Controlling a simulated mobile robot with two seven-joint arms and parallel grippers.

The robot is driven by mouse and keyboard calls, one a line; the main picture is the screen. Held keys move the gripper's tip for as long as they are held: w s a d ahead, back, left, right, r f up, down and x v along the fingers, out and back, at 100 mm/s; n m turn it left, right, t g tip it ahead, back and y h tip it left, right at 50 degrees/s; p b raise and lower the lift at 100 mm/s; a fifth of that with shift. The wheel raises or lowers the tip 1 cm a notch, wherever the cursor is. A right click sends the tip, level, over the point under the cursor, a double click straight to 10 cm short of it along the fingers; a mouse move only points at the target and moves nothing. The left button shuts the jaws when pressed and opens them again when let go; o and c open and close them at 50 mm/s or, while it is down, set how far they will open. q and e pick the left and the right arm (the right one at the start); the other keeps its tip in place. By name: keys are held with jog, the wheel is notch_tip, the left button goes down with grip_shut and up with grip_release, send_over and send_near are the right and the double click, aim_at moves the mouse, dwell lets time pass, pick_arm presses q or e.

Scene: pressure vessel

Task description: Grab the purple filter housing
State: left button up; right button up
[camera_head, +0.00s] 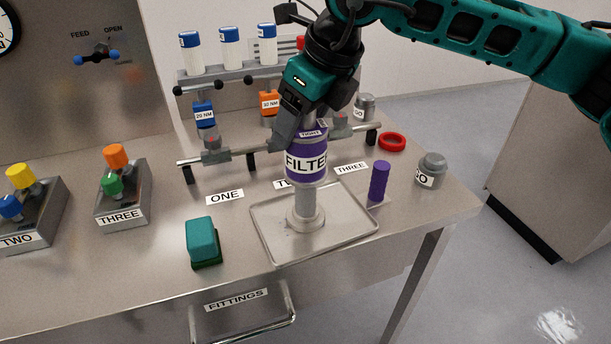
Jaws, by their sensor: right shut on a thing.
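The purple filter housing (307,168) with a white FILTER label stands upright over a grey metal post on a tray (268,236). My right gripper (306,135) comes down from above and is shut on the top part of the housing. The fingers hide part of its top. My left gripper is not in view.
A slim purple cylinder (379,181), a red ring (391,142) and a grey GO gauge (431,170) stand to the right. A teal block (202,241) sits left of the tray. A rack (225,75) with white bottles and torque tools is behind.

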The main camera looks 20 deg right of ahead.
grip_shut()
jog(key=shift+r, duration=0.1)
